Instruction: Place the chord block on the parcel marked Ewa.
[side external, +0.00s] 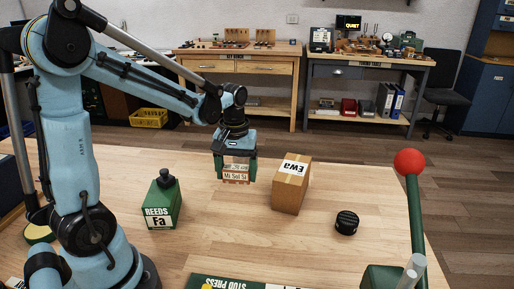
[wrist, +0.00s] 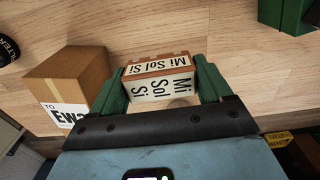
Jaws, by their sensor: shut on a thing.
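The chord block (wrist: 160,84) is a reddish-brown block with white labels reading Mi Sol Si. My gripper (wrist: 158,80) is shut on it, with green fingers on either side. In the side external view my gripper (side external: 236,168) points down and holds the chord block (side external: 236,174) above the table, left of the parcel. The parcel marked Ewa (side external: 291,187) is a tan cardboard box with a tape strip and a white label on top. It stands on the table, apart from the block. The parcel also shows left of the gripper in the wrist view (wrist: 66,76).
A green REEDS box marked Fa (side external: 162,205) with a black knob stands left of my gripper. A black round puck (side external: 346,222) lies right of the parcel. A green lever with a red ball (side external: 409,162) rises at the right. Bare tabletop lies between them.

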